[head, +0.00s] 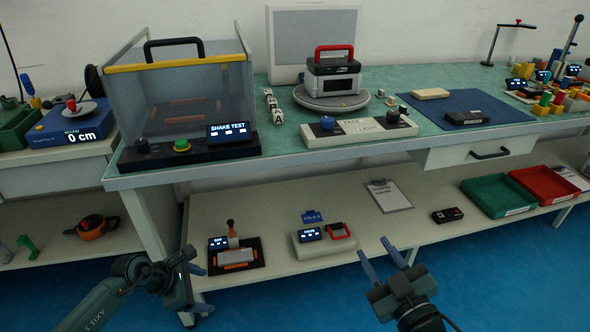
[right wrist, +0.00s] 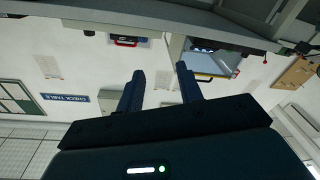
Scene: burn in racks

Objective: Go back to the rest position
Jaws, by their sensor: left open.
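My left gripper (head: 203,288) is in the lower left of the head view, in front of the lower shelf, open with nothing seen between its fingers. My right gripper (head: 377,252) is in the lower middle of the head view, its fingers pointing at the shelf's front edge. It is open and empty. In the right wrist view its two blue fingers (right wrist: 160,75) stand apart with only pale wall between them. Neither gripper is seen touching anything.
The green-topped bench (head: 440,82) carries a shake-test box (head: 175,95) and a red-handled device (head: 333,72) on a turntable. The lower shelf (head: 280,225) holds small devices, a clipboard (head: 388,195), a green tray (head: 497,196) and a red tray (head: 545,186). Blue floor (head: 510,270) in front is clear.

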